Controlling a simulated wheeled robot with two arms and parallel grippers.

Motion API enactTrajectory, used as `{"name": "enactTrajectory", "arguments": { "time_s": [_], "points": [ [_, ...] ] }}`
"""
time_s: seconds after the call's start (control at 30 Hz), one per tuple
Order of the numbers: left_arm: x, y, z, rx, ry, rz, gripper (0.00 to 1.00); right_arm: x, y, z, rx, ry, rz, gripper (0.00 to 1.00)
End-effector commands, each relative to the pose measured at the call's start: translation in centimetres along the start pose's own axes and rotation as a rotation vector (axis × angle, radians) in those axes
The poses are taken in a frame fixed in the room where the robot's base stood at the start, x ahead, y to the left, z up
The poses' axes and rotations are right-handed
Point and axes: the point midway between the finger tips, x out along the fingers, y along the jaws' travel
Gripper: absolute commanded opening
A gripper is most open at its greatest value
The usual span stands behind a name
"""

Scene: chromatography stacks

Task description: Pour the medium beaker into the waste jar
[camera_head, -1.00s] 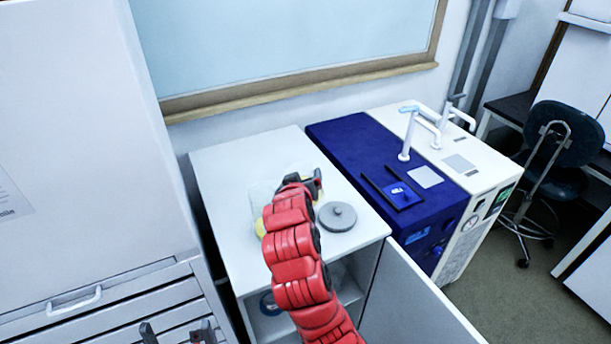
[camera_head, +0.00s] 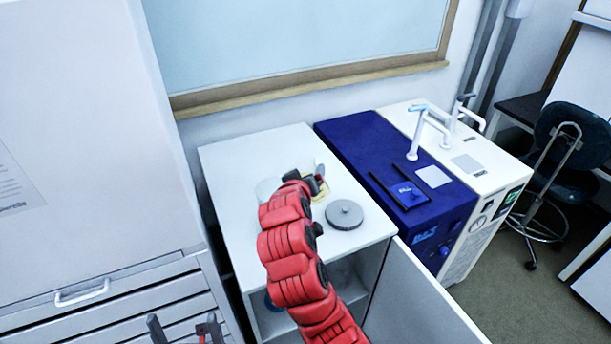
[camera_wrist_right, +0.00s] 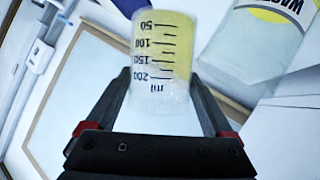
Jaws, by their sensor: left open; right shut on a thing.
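The medium beaker (camera_wrist_right: 162,65) is clear, with black ml marks and yellow contents. My right gripper (camera_wrist_right: 165,92) is shut on it, one finger on each side. In the head view the right gripper (camera_head: 308,182) is above the white cabinet top, and a yellowish part of the beaker (camera_head: 322,190) shows beside it. The clear waste jar (camera_head: 266,188) is just left of the gripper, partly hidden by my red arm. The jar (camera_wrist_right: 250,50) is close beside the beaker in the wrist view, with its yellow-and-white label partly cut off. My left gripper (camera_head: 184,332) is open and empty at the bottom edge.
A round grey lid (camera_head: 344,214) lies on the white cabinet top (camera_head: 235,155), right of my arm. A blue and white machine (camera_head: 385,165) stands to the right. A tall drawer cabinet (camera_head: 90,130) stands left. An open cabinet door (camera_head: 425,300) sticks out in front.

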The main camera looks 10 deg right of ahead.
Motion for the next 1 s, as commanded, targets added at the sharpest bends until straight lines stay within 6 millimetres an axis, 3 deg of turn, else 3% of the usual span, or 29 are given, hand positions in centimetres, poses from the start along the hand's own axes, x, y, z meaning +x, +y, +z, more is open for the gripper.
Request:
{"name": "enactTrajectory", "arguments": {
  "time_s": [1.0],
  "points": [
    [1.5, -0.1, -0.2, 0.0, 0.0, 0.0, 1.0, -0.2, 0.1, -0.7, -0.184, -0.026, 0.078, 0.01]
  ]
}}
